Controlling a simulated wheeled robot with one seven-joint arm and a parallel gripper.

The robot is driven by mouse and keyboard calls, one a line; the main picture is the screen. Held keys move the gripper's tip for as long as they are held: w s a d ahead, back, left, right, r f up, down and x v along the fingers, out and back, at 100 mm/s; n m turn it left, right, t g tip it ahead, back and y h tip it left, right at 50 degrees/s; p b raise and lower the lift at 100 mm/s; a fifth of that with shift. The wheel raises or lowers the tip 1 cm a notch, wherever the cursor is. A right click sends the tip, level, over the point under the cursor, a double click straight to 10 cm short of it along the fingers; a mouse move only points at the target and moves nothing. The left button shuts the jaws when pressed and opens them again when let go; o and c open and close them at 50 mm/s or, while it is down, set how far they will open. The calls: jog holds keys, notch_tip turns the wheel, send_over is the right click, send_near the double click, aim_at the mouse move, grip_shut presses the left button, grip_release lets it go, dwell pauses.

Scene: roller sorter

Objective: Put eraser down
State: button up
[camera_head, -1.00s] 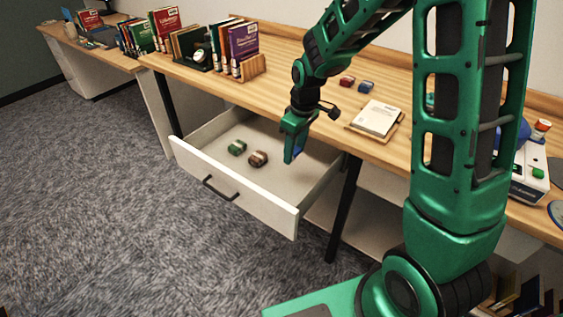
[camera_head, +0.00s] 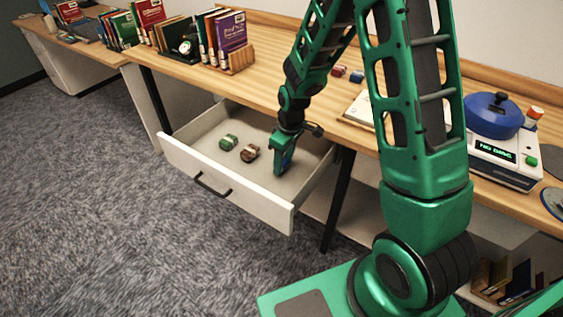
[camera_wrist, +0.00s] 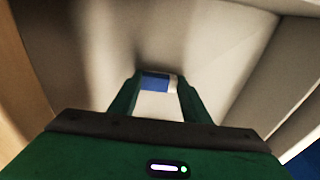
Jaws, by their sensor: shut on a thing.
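My gripper (camera_head: 281,166) reaches down into the open white drawer (camera_head: 228,189), toward its right side. In the wrist view, my gripper (camera_wrist: 158,98) is shut on a blue and white eraser (camera_wrist: 155,82), held between the fingertips. In the head view only a bit of blue shows at the fingers. I cannot tell whether the eraser touches the drawer floor. A green item (camera_head: 228,142) and a brown item (camera_head: 250,153), both eraser-like, lie in the drawer to the left of my gripper.
The wooden desk (camera_head: 265,85) stands above the drawer, with books (camera_head: 230,35) in a holder. Red and blue small items (camera_head: 346,73) lie on the desk behind my arm. A white device with a blue pot-like top (camera_head: 493,115) stands at right. The drawer's front is clear.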

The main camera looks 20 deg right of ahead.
jog(key=shift+f, duration=0.2)
jog(key=o, duration=1.1)
notch_tip(320, 180, up, 12)
jog(key=s, duration=0.1)
jog(key=shift+s+d, duration=0.15)
jog(key=shift+d, duration=0.3)
